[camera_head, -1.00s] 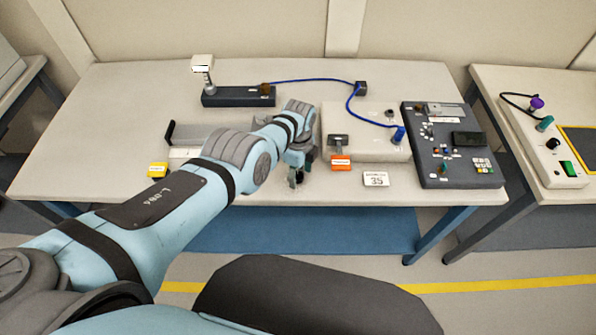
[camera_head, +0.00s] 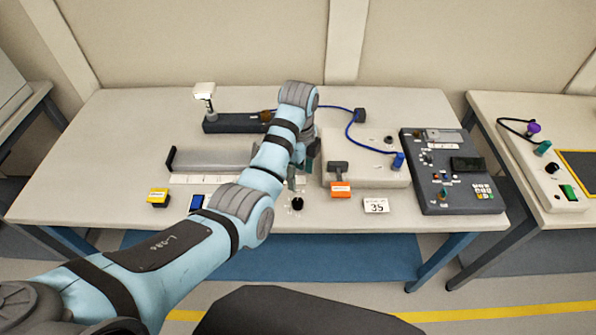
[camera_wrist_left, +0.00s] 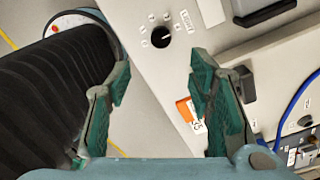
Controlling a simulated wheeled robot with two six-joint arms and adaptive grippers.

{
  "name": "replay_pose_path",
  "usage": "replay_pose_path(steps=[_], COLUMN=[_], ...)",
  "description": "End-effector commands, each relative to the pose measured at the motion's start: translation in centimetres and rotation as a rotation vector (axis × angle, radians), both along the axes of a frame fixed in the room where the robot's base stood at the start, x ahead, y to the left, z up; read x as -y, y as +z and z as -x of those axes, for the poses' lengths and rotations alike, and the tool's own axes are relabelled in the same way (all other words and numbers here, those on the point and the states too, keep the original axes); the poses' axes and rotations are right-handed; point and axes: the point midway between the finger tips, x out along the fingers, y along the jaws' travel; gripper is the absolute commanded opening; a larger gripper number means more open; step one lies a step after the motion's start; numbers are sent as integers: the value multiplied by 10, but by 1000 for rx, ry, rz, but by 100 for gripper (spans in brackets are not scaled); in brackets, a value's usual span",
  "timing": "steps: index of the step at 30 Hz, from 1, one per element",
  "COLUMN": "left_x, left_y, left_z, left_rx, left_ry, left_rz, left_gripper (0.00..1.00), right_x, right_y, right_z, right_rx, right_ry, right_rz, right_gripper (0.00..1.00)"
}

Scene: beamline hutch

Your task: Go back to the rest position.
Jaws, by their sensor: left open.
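My left arm reaches in from the left over the table (camera_head: 110,125) in the head view. My left gripper (camera_head: 302,172) is mostly hidden behind its wrist there, above the table's front middle. In the left wrist view my left gripper (camera_wrist_left: 158,88) is open, its two green fingers wide apart with nothing between them. A black knob (camera_wrist_left: 160,37) with a "LIGHT" label lies beyond the fingertips, apart from them. The same knob (camera_head: 297,203) shows near the table's front edge in the head view. My right gripper is not in view.
A blue cable (camera_head: 350,128) crosses the back.

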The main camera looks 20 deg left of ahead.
Motion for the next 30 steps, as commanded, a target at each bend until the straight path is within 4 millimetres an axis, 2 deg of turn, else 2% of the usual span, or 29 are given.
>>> replay_pose_path(steps=[11,14,17,18,21,25,30], left_x=[0,-7,-28,-40,-68,-91,-108], left_y=[-1,-16,-58,-77,-111,-125,-118], left_z=[0,7,36,54,106,165,229], left_rx=[2,9,42,62,122,191,256], left_ry=[2,78,327,463,785,1087,1364], left_rz=[0,5,17,20,32,54,102], left_gripper=[48,48,48,48,48,48,48], right_x=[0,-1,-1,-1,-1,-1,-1], right_y=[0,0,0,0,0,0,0], right_z=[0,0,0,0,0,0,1], right_rx=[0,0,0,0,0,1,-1], right_ry=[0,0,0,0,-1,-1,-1], right_rz=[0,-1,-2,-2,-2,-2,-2], right_gripper=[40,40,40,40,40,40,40])
